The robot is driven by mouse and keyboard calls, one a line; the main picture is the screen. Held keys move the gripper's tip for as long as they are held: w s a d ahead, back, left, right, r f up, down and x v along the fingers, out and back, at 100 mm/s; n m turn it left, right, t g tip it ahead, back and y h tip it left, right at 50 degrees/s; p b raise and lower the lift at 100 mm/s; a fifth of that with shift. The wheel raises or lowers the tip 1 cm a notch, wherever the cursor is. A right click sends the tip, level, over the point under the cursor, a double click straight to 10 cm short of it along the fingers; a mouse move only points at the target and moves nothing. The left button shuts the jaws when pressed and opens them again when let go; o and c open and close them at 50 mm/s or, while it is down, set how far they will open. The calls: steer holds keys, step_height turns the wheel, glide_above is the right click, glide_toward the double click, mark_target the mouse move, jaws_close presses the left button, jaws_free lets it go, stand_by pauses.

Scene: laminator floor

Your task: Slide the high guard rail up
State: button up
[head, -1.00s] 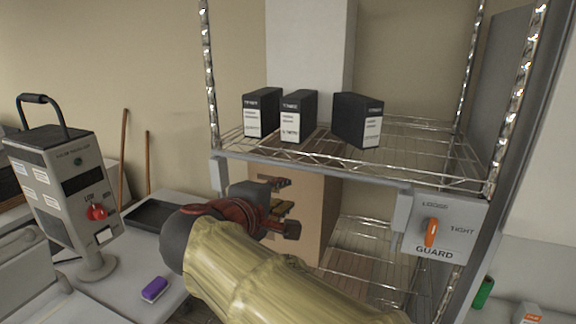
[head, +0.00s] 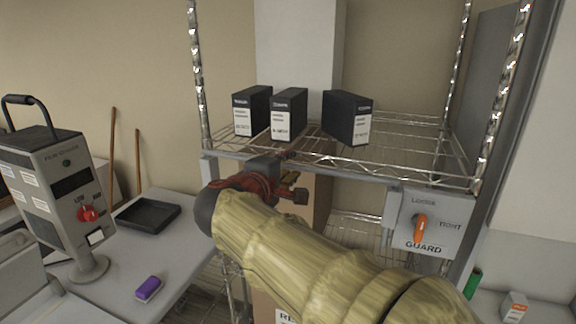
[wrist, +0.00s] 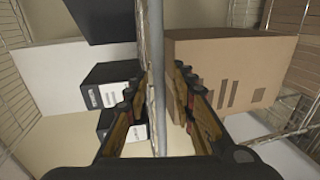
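The guard rail (head: 345,179) is a grey bar along the front edge of the wire shelf, between two grey end brackets. In the wrist view the grey rail (wrist: 156,55) runs between my fingers, with a gap visible on each side. My gripper (head: 289,180) is open, at the left half of the rail; its fingers also show in the wrist view (wrist: 158,85). The arm hides part of the view below the rail. The guard panel (head: 447,215) at the right end has an orange knob (head: 421,228) between the LOOSE and TIGHT marks, pointing nearly upright.
Three black boxes (head: 289,114) with white labels stand on the shelf above the rail. A cardboard carton (wrist: 235,70) is below the shelf. A grey machine (head: 60,190) with a red knob, a black tray (head: 148,214) and a purple block (head: 148,288) are on the left table.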

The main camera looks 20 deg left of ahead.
jaws_close()
stand_by(0.8)
